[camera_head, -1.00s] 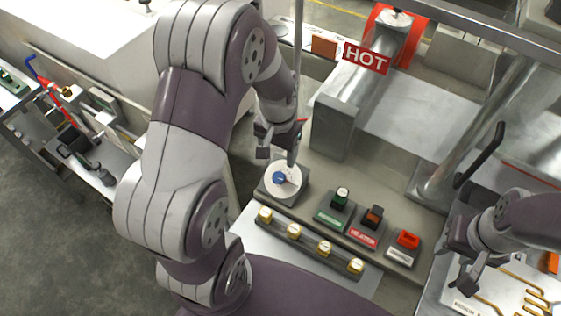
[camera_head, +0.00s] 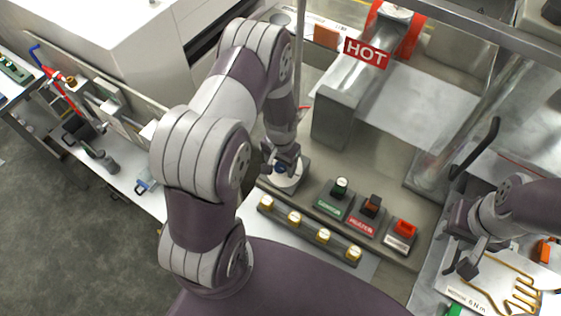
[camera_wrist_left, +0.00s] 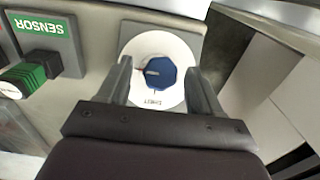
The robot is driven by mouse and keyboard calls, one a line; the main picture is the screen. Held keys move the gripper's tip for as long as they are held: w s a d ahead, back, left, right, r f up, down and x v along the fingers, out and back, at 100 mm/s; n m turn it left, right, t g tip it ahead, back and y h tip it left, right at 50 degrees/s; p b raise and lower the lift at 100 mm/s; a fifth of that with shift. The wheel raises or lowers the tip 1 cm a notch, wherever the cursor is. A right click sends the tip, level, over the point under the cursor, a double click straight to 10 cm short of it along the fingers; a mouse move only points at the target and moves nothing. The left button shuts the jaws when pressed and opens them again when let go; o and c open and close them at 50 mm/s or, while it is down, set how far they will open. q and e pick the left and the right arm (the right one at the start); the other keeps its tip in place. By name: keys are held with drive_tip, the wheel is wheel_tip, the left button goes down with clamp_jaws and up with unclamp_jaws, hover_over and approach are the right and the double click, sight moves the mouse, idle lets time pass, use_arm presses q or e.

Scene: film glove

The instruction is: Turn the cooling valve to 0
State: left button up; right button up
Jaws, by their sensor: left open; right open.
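The cooling valve is a blue knob (camera_wrist_left: 158,74) with a pale pointer mark on a round white dial (camera_wrist_left: 182,52). In the head view the white dial (camera_head: 287,183) sits on a grey base on the bench. My left gripper (camera_head: 283,166) is over the dial and hides much of the knob there. In the left wrist view the open fingers of my left gripper (camera_wrist_left: 158,90) stand on either side of the knob; I cannot tell whether they touch it. The dial's markings are too small to read. My right gripper (camera_head: 462,250) is open and empty at the right.
Beside the valve stand a green sensor switch (camera_head: 340,188), a heater switch (camera_head: 372,205) and a red button (camera_head: 404,230). A red HOT sign (camera_head: 366,53) and metal duct (camera_head: 345,95) stand behind.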

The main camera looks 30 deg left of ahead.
use_arm(q)
drive_tip(key=c, duration=1.1)
drive_tip(key=shift+o, duration=0.2)
